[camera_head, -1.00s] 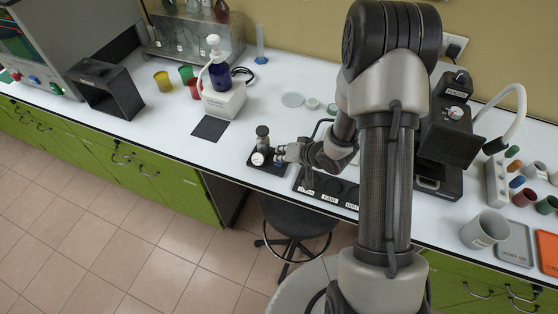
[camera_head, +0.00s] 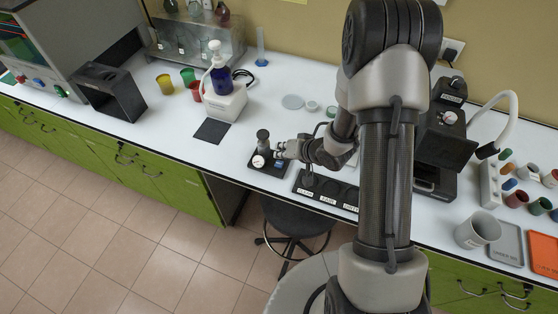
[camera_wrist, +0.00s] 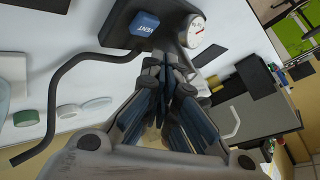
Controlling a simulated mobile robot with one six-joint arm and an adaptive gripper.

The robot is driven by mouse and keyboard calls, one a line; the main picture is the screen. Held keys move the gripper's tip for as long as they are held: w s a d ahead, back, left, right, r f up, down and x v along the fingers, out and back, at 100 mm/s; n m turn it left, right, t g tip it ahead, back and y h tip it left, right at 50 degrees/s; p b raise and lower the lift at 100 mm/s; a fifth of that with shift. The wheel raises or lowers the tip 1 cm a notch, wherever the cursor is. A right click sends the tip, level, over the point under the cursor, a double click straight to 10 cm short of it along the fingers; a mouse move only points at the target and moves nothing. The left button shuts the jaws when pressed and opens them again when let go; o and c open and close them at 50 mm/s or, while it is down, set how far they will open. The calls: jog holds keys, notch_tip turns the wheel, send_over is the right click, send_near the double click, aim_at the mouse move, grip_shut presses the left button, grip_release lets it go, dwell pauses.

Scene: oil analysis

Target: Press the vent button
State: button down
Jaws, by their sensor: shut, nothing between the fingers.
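The vent button is a blue block marked VENT (camera_wrist: 144,24), on a dark base in the wrist view. In the head view, a small blue patch (camera_head: 280,163) shows on the black gauge unit (camera_head: 256,166), just below my gripper. A round white gauge (camera_wrist: 191,31) sits beside the button. My gripper (camera_head: 279,150) is shut and empty, close beside the unit's dark upright cylinder (camera_head: 263,138). In the wrist view my gripper's fingers (camera_wrist: 172,75) point toward the unit. They appear apart from the button; the exact gap cannot be told.
A black tray with labelled wells (camera_head: 322,187) lies right of the unit, near the bench's front edge. A black bent bar (camera_wrist: 70,72) crosses the wrist view. A dark mat (camera_head: 212,130) and white pump-bottle stand (camera_head: 224,103) are to the left. White bench lies clear between.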

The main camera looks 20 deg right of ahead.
aim_at(281, 162)
jog(key=shift+r+p, duration=1.3)
jog(key=shift+r, duration=0.4)
